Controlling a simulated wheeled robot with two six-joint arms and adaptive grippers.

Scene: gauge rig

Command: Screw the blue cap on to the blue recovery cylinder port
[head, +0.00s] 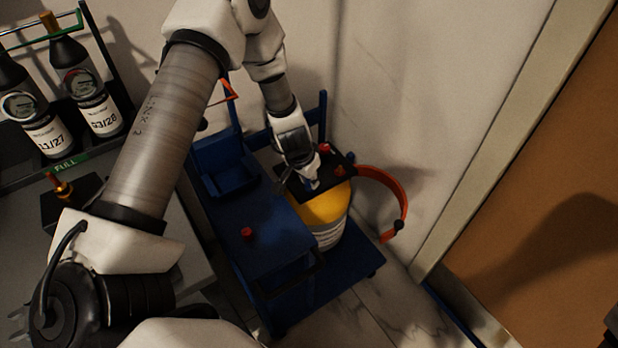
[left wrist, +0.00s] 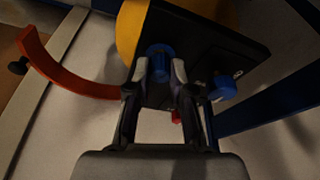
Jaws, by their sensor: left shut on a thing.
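My left gripper (head: 308,182) reaches down over the black plate (head: 318,188) on top of the yellow-topped recovery cylinder (head: 325,207). Its fingers are shut on the blue cap (left wrist: 160,62), which shows between the fingertips in the left wrist view, in front of the black plate (left wrist: 205,40). Whether the cap touches the blue port or sits on it cannot be told; the fingers and cap hide that spot. A second blue round part (left wrist: 223,88) is at the plate's edge, right of the fingers.
A blue cart (head: 262,250) carries the cylinder, with a red cap (head: 247,232) on its top and a blue bin (head: 230,172) behind. Red knobs (head: 325,148) stand by the plate. Bottles (head: 70,60) stand at left.

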